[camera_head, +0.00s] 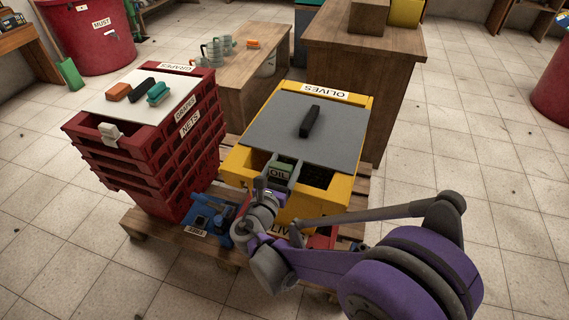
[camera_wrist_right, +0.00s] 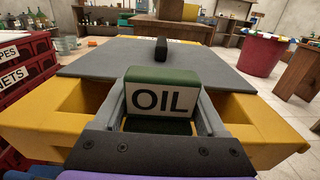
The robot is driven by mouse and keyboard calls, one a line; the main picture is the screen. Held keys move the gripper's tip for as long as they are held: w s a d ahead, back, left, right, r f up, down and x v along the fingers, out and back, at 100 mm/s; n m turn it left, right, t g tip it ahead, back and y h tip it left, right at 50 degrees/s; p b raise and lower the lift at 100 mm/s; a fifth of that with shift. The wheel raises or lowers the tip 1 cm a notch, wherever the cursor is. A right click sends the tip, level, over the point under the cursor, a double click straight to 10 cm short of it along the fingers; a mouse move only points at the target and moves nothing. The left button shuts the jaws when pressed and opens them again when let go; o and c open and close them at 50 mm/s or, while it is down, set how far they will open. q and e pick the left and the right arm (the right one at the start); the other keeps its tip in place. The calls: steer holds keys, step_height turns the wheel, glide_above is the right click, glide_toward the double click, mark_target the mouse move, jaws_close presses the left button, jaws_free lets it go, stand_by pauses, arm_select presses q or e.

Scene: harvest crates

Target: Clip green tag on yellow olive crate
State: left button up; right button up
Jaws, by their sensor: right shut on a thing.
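The yellow olive crate (camera_head: 355,198) stands on a pallet, with a grey sheet (camera_head: 290,128) over most of its top and a black bar-shaped thing (camera_head: 310,121) on the sheet. My right gripper (camera_head: 281,170) is at the crate's near edge, shut on a green tag with a white "OIL" face (camera_wrist_right: 160,100). In the right wrist view the tag sits between the two grey fingers, in front of the crate's near opening (camera_wrist_right: 70,113). I cannot tell whether the tag touches the crate's rim. My left gripper is not in view.
A stack of red grape crates (camera_head: 193,150) stands to the left, with a board, brushes and a white clip on top. A blue thing (camera_head: 205,218) lies on the pallet (camera_head: 150,222) between them.

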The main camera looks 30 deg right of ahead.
steer(key=shift+f+b, duration=0.55)
steer(key=shift+f, duration=0.25)
steer(key=o, duration=1.3)
steer(key=shift+c, duration=0.2)
steer(key=p+v, duration=0.1)
steer(key=v, duration=0.9)
steer(key=shift+s+a, duration=0.3)
